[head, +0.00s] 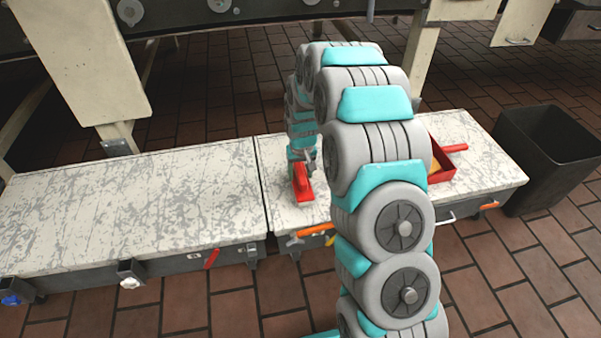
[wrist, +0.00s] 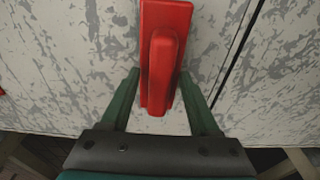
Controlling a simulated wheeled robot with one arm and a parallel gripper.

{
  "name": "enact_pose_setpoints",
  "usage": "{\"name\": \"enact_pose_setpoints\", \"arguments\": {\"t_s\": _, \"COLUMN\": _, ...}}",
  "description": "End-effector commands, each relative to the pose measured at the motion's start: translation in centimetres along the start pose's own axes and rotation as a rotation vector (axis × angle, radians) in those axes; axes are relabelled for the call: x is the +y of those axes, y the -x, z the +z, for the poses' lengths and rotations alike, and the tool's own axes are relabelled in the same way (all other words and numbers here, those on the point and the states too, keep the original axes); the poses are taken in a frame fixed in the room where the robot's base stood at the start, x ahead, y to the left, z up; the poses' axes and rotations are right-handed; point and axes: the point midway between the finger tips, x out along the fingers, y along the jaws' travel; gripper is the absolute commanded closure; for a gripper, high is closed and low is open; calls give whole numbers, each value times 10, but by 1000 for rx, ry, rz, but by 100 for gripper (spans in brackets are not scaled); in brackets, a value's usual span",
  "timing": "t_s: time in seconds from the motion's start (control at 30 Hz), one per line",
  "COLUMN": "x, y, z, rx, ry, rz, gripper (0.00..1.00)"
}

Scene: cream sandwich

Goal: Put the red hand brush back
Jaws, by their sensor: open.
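The red hand brush (head: 302,184) lies on the worn white bench top, left of my arm in the head view. In the wrist view the brush (wrist: 166,50) points away from me, with its raised handle facing the camera. My gripper (wrist: 160,74) is open, with one green finger on each side of the brush's near end.
A seam (head: 261,185) splits the bench top. A black bin (head: 545,150) stands at the right end. The left bench top (head: 130,205) is clear. Machinery hangs above the back.

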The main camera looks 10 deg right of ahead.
Motion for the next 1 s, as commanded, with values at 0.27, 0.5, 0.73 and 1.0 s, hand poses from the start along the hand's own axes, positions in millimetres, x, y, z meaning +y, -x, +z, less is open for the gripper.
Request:
{"name": "enact_pose_setpoints", "arguments": {"t_s": 0.27, "x": 0, "y": 11, "z": -1, "rx": 3, "ry": 0, "rz": 0, "gripper": 38}}
{"name": "enact_pose_setpoints", "arguments": {"t_s": 0.5, "x": 0, "y": 47, "z": -2, "rx": 4, "ry": 0, "rz": 0, "gripper": 38}}
{"name": "enact_pose_setpoints", "arguments": {"t_s": 0.73, "x": 0, "y": 95, "z": -1, "rx": 4, "ry": -1, "rz": -1, "gripper": 38}}
{"name": "enact_pose_setpoints", "arguments": {"t_s": 1.0, "x": -1, "y": 131, "z": 8, "rx": -3, "ry": 1, "rz": -1, "gripper": 38}}
